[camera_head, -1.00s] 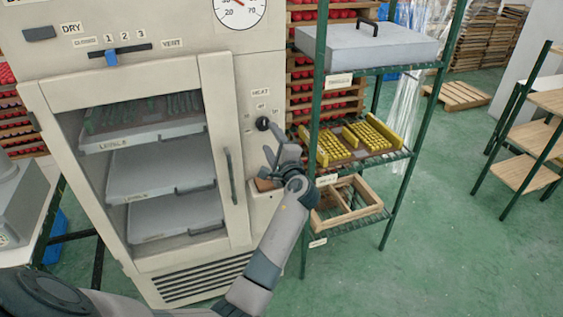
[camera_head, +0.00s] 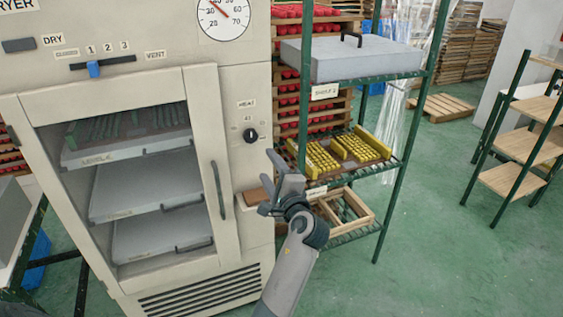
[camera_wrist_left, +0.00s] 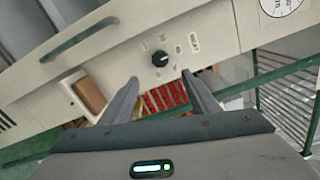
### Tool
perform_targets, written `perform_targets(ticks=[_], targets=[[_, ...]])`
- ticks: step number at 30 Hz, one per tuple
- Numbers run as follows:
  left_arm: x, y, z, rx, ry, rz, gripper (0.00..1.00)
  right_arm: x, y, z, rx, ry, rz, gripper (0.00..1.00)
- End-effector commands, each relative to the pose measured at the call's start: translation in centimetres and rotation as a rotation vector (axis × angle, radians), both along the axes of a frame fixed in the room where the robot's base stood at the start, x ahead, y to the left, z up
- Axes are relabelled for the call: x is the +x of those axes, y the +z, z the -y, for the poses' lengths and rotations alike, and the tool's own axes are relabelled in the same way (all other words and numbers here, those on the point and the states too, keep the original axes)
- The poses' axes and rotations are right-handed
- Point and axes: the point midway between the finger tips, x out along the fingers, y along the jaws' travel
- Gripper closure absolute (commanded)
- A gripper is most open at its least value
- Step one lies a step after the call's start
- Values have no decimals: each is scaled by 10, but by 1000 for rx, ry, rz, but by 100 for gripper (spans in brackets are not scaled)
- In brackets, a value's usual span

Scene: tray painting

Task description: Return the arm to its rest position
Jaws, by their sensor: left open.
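My left gripper (camera_head: 272,180) is open and empty in front of the dryer's right side, below the heat knob (camera_head: 251,135). Its two fingers (camera_wrist_left: 166,98) point toward the dryer front in the left wrist view, with nothing between them. The heat knob also shows in the left wrist view (camera_wrist_left: 160,58), apart from the fingers. My left arm reaches up from the bottom middle of the head view. My right gripper is in neither view.
The dryer (camera_head: 240,83) has a closed glass door with several trays behind it. A green rack (camera_head: 398,165) beside it holds a grey lidded box (camera_head: 350,58), yellow pieces (camera_head: 322,160) and a wooden crate (camera_head: 358,222).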

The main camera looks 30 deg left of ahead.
Motion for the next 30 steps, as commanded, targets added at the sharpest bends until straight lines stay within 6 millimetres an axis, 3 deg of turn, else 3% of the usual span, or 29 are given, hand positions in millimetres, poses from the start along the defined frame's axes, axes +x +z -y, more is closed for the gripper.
perform_targets(ticks=[8,11,14,17,23,30], targets=[[1,-4,1,-4,-6,-3,45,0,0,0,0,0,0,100],[5,-18,4,-16,-25,-15,45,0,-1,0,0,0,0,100],[12,-46,11,-43,-61,-39,45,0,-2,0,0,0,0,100],[19,-88,21,-88,-113,-74,45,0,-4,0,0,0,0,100],[19,-205,48,-237,-225,-165,45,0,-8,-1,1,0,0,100],[-17,-350,79,-466,-303,-276,45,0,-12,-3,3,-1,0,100]])
